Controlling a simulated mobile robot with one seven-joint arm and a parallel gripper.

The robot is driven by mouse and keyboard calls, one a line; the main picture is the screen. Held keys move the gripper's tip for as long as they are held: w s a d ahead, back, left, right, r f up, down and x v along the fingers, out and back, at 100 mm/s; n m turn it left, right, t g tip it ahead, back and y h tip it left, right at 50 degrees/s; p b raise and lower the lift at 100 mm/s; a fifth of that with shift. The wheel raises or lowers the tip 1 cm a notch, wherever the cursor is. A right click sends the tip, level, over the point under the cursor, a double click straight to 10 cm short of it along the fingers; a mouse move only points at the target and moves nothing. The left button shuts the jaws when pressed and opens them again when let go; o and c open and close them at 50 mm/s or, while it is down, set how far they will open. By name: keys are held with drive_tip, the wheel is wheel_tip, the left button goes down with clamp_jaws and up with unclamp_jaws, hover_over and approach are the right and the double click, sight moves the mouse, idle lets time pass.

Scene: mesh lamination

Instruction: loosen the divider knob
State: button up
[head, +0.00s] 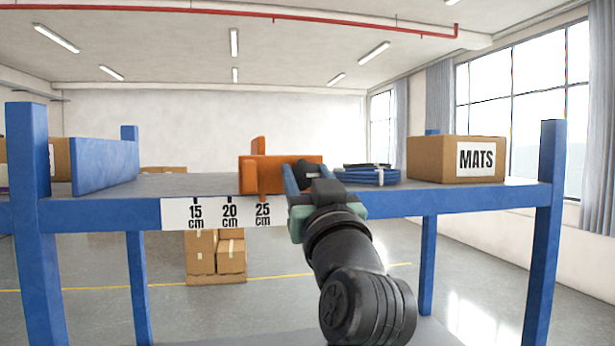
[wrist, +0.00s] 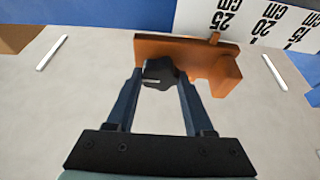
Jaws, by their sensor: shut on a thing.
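The orange divider (head: 262,176) stands on the grey shelf by the front edge, its pointer at the 25 cm mark of the scale (head: 224,213). In the wrist view the orange divider (wrist: 186,57) lies just beyond my gripper. The black lobed knob (wrist: 160,73) is on the divider's side and sits between my fingertips. My gripper (wrist: 160,78) is shut on the knob, one blue finger on each side. In the head view my gripper (head: 303,178) reaches the knob from the right and hides part of it.
A coiled blue strap (head: 367,176) lies right of my gripper, and a MATS box (head: 456,159) stands further right. A blue panel (head: 105,167) stands at the left. The shelf between panel and divider is clear. Blue posts (head: 548,230) stand at the shelf's ends.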

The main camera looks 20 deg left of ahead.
clamp_jaws()
